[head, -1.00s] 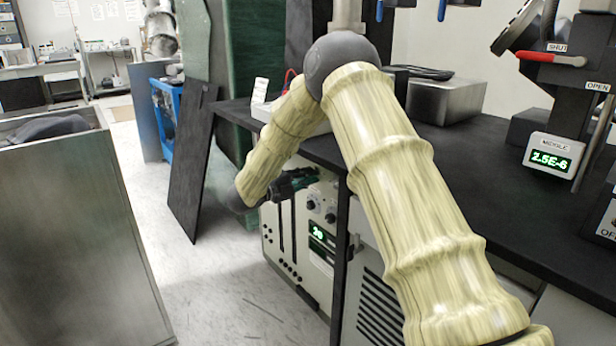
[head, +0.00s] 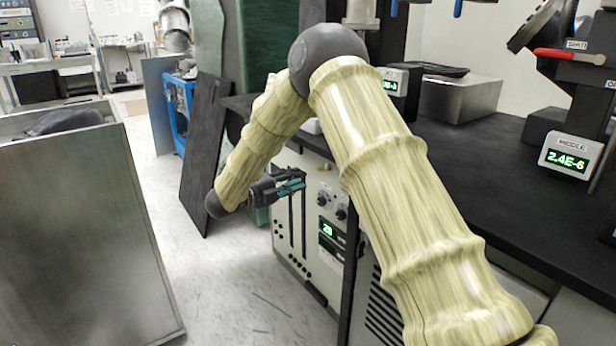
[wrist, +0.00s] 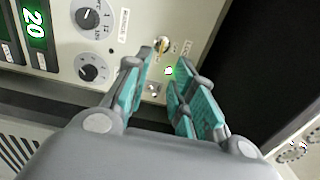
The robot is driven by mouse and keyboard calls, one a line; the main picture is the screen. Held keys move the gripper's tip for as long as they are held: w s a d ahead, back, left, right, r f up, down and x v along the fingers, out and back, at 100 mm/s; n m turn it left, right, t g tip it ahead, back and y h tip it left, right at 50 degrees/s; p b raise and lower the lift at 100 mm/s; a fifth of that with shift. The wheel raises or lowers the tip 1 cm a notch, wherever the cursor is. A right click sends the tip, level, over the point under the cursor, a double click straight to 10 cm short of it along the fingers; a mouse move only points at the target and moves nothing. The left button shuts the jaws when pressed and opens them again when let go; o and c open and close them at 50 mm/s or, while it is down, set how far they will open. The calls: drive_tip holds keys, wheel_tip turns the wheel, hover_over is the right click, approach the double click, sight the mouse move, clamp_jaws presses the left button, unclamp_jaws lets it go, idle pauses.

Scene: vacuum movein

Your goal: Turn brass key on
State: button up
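The brass key (wrist: 161,44) is a small gold piece on the cream front panel of the instrument under the bench. It shows near the top middle of the wrist view, ahead of my fingertips. My gripper (wrist: 167,62) is open, with teal pads apart and nothing between them that I can see held. The key is apart from the fingers. In the head view my gripper (head: 304,184) is just left of the panel, and the key is too small there to judge its angle.
Two dials (wrist: 92,18) and a green "20" display (wrist: 33,20) are on the panel beside the key. A green light (wrist: 170,71) glows near the fingertips. The black bench top (head: 480,160) overhangs the panel. A dark board (head: 208,150) leans left of my forearm.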

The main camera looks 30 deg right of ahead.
drive_tip(key=shift+s+a, duration=0.1)
drive_tip(key=shift+a, duration=1.35)
